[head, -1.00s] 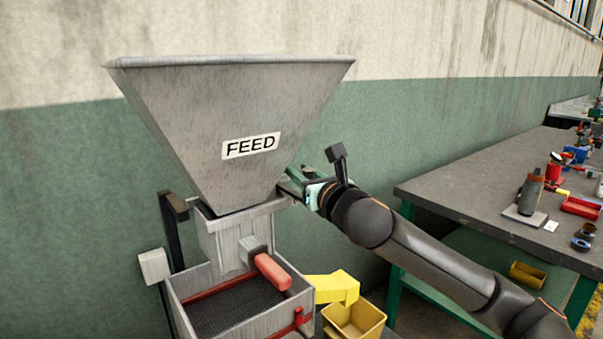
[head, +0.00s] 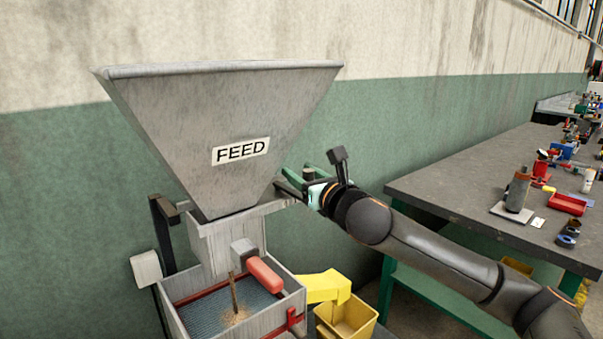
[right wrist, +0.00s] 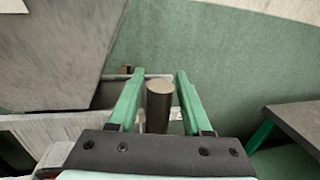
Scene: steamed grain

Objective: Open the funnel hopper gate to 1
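The grey funnel hopper (head: 215,110) carries a FEED label and stands over a square grey neck (head: 225,240). A dark round gate handle (right wrist: 159,108) sticks out at the neck's right side. My right gripper (head: 286,180) is beside the neck. In the right wrist view its green fingers (right wrist: 160,76) stand on both sides of the handle, with narrow gaps visible. A thin brown grain stream (head: 235,292) falls below the neck onto the screen tray (head: 200,305), where a small pile lies. The gate plate itself is hidden. My left gripper is not in view.
A red grip (head: 265,275) juts out over the screen tray. A yellow chute (head: 325,286) leads toward a yellow bin (head: 350,322). A workbench (head: 450,195) with small items stands at the right. The green and cream wall is close behind the hopper.

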